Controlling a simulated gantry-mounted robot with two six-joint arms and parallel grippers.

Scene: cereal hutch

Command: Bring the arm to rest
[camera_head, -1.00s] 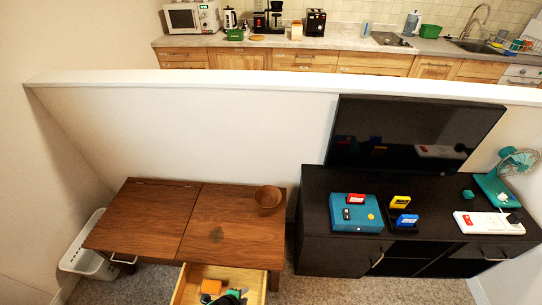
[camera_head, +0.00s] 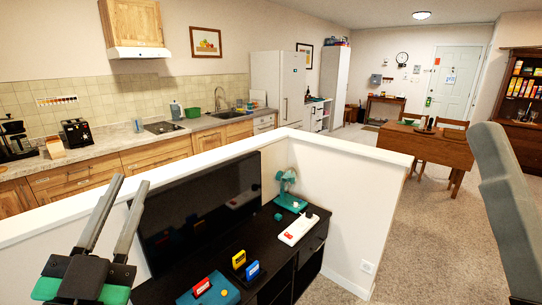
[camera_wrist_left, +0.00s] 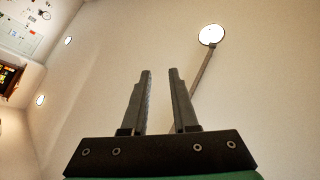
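My left gripper (camera_head: 130,183) is raised at the left of the head view, fingers pointing up. It also shows in the left wrist view (camera_wrist_left: 160,72), with its two fingers apart and nothing between them. It is open and empty, and the wrist view looks up at the ceiling. A grey link at the right edge of the head view seems to be part of my other arm; no right gripper shows.
A black cabinet (camera_head: 262,242) bears a television (camera_head: 200,210), a teal console (camera_head: 213,292), cartridges, a power strip (camera_head: 298,229) and a teal fan (camera_head: 287,187). A low white wall (camera_head: 345,205) encloses it. Carpet (camera_head: 440,245) is open at the right; a wooden table (camera_head: 430,146) stands farther back.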

